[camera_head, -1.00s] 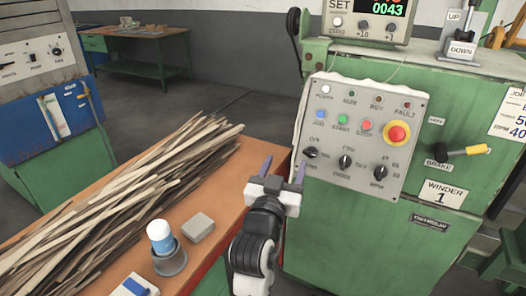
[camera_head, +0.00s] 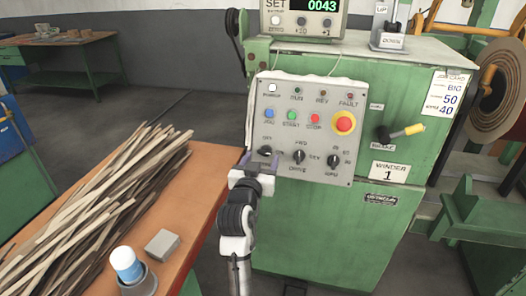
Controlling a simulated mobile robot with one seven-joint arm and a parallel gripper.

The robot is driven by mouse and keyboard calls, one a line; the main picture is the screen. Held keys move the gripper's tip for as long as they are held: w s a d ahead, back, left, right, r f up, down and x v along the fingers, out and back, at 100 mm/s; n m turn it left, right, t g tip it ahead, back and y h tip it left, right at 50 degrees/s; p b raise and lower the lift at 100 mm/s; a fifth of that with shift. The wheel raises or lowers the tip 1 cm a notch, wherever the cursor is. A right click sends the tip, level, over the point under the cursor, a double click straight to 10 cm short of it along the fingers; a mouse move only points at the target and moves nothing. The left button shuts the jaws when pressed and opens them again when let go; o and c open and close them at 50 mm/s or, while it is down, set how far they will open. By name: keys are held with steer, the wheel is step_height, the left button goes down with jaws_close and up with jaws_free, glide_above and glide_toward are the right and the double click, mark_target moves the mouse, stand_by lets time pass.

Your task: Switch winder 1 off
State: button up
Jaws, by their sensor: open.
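Winder 1 is the green machine, with a "WINDER 1" plate (camera_head: 389,172) on its front. Its grey control panel (camera_head: 345,174) carries a row of black rotary knobs along the bottom. The left knob (camera_head: 265,151) has a label above it that seems to read OFF; its exact setting is too small to tell. Above are a blue button (camera_head: 269,114), a green button (camera_head: 292,115), a red button (camera_head: 315,118) and a red mushroom button on yellow (camera_head: 343,122). A white power lamp (camera_head: 272,87) looks bright. My gripper (camera_head: 258,163) is open and empty, just below the left knob; contact cannot be told.
An orange-topped bench (camera_head: 187,205) at left holds wooden strips (camera_head: 90,205), a grey block (camera_head: 162,243) and a blue-and-white container (camera_head: 127,264). A yellow-tipped brake lever (camera_head: 405,132) sticks out right of the panel. A counter box (camera_head: 303,20) stands on top.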

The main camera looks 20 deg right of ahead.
mark_target(264, 153)
steer(key=shift+x, duration=1.55)
steer(key=c, duration=1)
